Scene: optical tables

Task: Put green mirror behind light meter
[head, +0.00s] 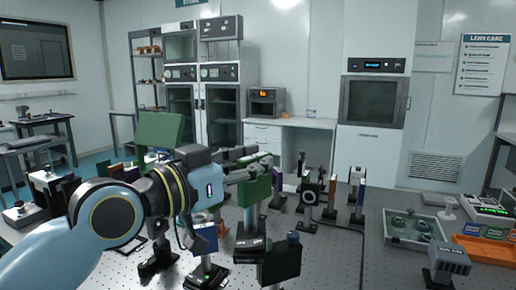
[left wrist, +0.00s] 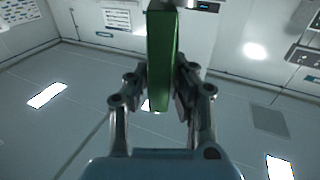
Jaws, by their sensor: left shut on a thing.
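My left gripper (head: 262,165) reaches in from the left over the optical table, and its fingers are shut on the green mirror (head: 255,189). In the left wrist view, the green mirror (left wrist: 162,60) is a tall slab clamped between both fingers (left wrist: 160,88). In the head view, the mirror is above a dark post mount, and I cannot tell whether it touches it. I cannot tell for sure which device is the light meter; a box with a lit green display (head: 492,212) stands at the right. My right gripper is not in view.
A larger green panel (head: 160,136) stands behind my left arm. Several post-mounted optics crowd the table around the gripper, including a round dark mount (head: 310,197). A glass-walled tray (head: 412,229) and an orange tray (head: 484,249) lie at the right. A finned grey block (head: 449,259) is in front.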

